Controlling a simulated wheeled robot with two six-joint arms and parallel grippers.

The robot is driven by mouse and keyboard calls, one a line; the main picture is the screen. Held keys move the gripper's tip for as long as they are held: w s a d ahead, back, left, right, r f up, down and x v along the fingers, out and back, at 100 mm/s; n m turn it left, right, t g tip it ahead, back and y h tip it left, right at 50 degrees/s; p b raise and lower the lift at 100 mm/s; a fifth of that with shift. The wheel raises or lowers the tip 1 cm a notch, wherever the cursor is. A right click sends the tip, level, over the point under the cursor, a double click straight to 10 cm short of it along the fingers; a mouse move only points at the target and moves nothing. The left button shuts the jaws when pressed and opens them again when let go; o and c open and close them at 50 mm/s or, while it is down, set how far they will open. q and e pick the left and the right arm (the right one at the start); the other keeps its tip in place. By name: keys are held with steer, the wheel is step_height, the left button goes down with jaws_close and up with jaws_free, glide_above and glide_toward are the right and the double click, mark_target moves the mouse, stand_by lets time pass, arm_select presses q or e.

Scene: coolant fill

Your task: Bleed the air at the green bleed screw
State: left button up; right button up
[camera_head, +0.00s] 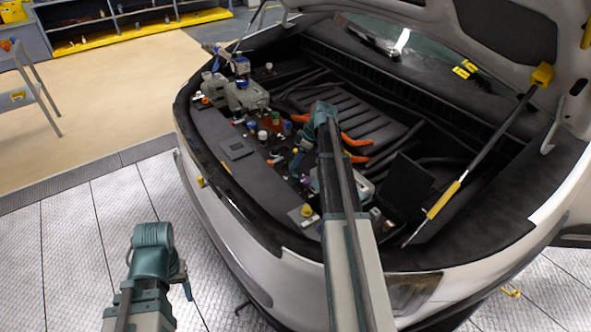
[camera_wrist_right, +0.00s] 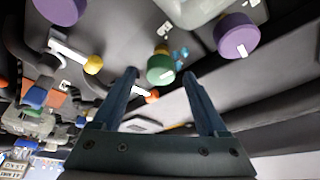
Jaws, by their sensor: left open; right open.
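The green bleed screw (camera_wrist_right: 160,68) shows in the right wrist view as a round green cap. It lies in the picture between and just beyond the fingertips of my right gripper (camera_wrist_right: 159,75). This gripper is open, with nothing between its fingers; I cannot tell the exact gap to the screw. In the head view my right arm reaches over the open engine bay and hides part of it. A small green cap (camera_head: 275,117) shows left of that arm; I cannot tell if it is the same screw. My left gripper (camera_head: 184,279) is open and empty, outside the car at lower left.
Purple caps (camera_wrist_right: 236,34) and a yellow cap (camera_wrist_right: 93,64) lie close around the green one. The raised hood (camera_head: 520,35) and its prop strut (camera_head: 470,165) stand at right. Orange hoses (camera_head: 357,141) cross the bay's middle. The floor at lower left is mostly clear.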

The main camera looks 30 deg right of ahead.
steer(key=shift+w+a+f, duration=0.1)
steer(key=shift+f, duration=0.35)
arm_select(q)
steer(key=shift+f, duration=0.4)
arm_select(e)
steer(key=shift+r, duration=0.1)
jaws_close()
